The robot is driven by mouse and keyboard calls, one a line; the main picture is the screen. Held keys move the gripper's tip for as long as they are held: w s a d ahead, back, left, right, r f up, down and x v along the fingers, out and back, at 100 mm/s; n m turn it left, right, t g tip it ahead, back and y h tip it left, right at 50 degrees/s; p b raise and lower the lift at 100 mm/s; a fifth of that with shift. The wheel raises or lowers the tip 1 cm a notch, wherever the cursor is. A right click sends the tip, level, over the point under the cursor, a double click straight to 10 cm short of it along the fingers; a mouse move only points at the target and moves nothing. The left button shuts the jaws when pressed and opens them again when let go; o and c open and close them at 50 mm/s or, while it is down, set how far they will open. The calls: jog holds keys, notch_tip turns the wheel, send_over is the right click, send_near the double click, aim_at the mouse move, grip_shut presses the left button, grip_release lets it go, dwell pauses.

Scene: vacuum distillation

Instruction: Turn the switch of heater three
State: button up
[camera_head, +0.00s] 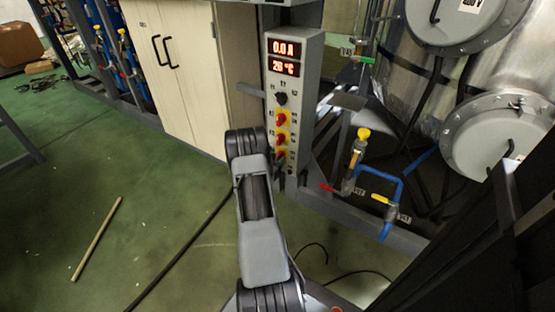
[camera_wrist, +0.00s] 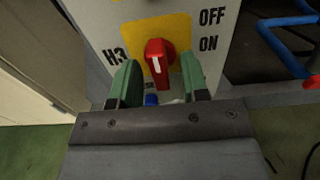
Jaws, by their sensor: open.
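The heater three switch (camera_wrist: 158,62) is a red knob on a yellow patch, marked H3 at its left and OFF and ON at its right. Its grip stands nearly upright, with a white mark on it. My gripper (camera_wrist: 160,76) has two green fingers, open, one at each side of the knob's lower part. A gap shows on both sides, and I cannot tell whether either finger touches it. In the head view the grey control box (camera_head: 305,68) stands upright, and my arm hides part of its lower front.
The box displays (camera_head: 287,58) read 0.0 A and 26 °C. A black knob (camera_head: 281,98) and a red knob (camera_head: 281,118) sit higher on the panel. Blue pipes (camera_head: 398,190) with valves stand at the right. A cream cabinet (camera_head: 180,60) is at the left.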

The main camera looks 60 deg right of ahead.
jog(key=a+p, duration=0.3)
jog(key=a, duration=1)
jog(key=shift+a, duration=0.15)
jog(key=s+a+r+m+g+y+p, duration=0.1)
jog(key=a+r+m+g+y+p, duration=0.15)
jog(key=r+p, duration=0.45)
jog(key=s+a+r+m+g+y+p, duration=0.1)
jog(key=a+r+m+p, duration=0.25)
jog(key=r, duration=0.85)
jog(key=s+a+r+m+g+y+p, duration=0.1)
jog(key=a+r+m+g+y+p, duration=0.25)
jog(key=r, duration=0.55)
jog(key=s+a+r+m+t+y+p, duration=0.1)
jog(key=a+r+m+t+y+p, duration=0.3)
jog(key=a+r+p, duration=0.5)
jog(key=s+a+r+m+t+y+p, duration=0.1)
jog(key=a+r+m+t+y+p, duration=0.3)
jog(key=a+r, duration=1.3)
jog(key=r+t+y+p, duration=0.1)
jog(key=t+y+p, duration=0.2)
jog(key=p, duration=0.2)
jog(key=shift+s+a+p, duration=0.25)
jog(key=shift+a+p, duration=0.1)
jog(key=shift+a, duration=0.05)
jog(key=shift+d+m, duration=0.1)
jog(key=shift+m, duration=0.15)
